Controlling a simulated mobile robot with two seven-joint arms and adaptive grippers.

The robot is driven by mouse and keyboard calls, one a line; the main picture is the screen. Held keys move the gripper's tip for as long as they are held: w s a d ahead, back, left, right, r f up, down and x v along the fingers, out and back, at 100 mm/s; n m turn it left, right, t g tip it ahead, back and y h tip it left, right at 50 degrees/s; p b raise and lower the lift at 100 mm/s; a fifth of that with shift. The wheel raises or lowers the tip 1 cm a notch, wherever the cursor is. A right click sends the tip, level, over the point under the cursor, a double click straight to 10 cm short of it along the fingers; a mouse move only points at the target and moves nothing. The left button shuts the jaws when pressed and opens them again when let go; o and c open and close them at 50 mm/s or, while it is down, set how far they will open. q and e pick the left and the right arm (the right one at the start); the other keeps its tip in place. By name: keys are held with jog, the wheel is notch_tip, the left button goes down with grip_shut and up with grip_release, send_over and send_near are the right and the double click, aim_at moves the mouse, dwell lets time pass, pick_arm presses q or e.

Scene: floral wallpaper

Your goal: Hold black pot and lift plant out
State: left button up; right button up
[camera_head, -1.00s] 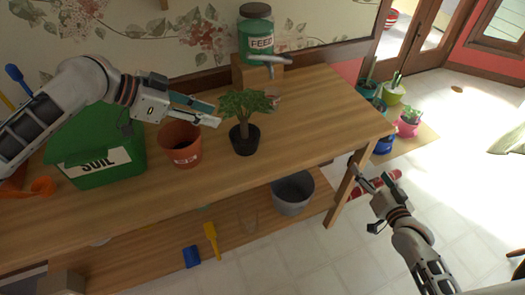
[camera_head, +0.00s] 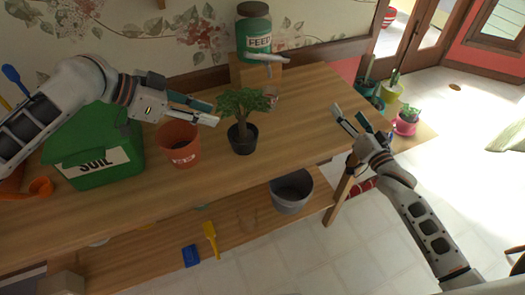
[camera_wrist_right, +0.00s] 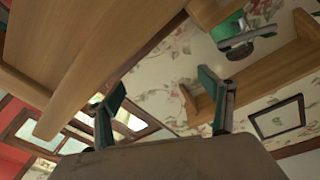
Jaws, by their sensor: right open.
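The black pot (camera_head: 244,145) stands upright on the wooden table, right of the terracotta pot. The green leafy plant (camera_head: 243,103) with a brown trunk sits in it. My left gripper (camera_head: 214,113) is above the terracotta pot, its fingertips just left of the plant's leaves, apart from the black pot; its fingers look spread. My right gripper (camera_head: 350,118) is open and empty at the table's right edge, well right of the black pot. In the right wrist view its two fingers (camera_wrist_right: 168,103) stand wide apart with nothing between them.
The terracotta pot (camera_head: 179,145) and green soil bin (camera_head: 95,155) stand left on the table (camera_head: 300,105). A feed jar (camera_head: 254,35) on a wooden box with a metal spout is behind the plant. A grey bucket (camera_head: 291,196) is on the lower shelf. Table right of the plant is clear.

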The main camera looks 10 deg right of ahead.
aim_at(253, 145)
jog(key=s+a+n+y, duration=0.1)
jog(key=a+n, duration=0.1)
jog(key=a, duration=0.2)
jog(key=s+a+n+g+y, duration=0.1)
jog(key=a, duration=0.4)
jog(key=s+a+f+n+y, duration=0.1)
jog(key=a+n, duration=0.1)
jog(key=a, duration=0.3)
jog(key=shift+s+a+n+g+y, duration=0.15)
jog(key=shift+s+n+g+y, duration=0.15)
jog(key=shift+g+y, duration=0.1)
jog(key=s+a+n+y, duration=0.1)
jog(key=s+a+n, duration=0.1)
jog(key=a, duration=0.2)
jog(key=s+a+n+g+y, duration=0.1)
jog(key=s+a, duration=0.1)
jog(key=a, duration=0.3)
jog(key=s+a+n+g+y, duration=0.1)
jog(key=s+a+n, duration=0.1)
jog(key=s+a, duration=0.1)
jog(key=shift+s+a+f+n, duration=0.1)
jog(key=shift+a+f+n, duration=0.15)
jog(key=shift+a, duration=0.4)
jog(key=shift+a+r, duration=0.1)
jog(key=shift+a, duration=0.2)
jog(key=shift+x, duration=3.65)
jog(key=shift+c, duration=0.4)
jog(key=c, duration=1.2)
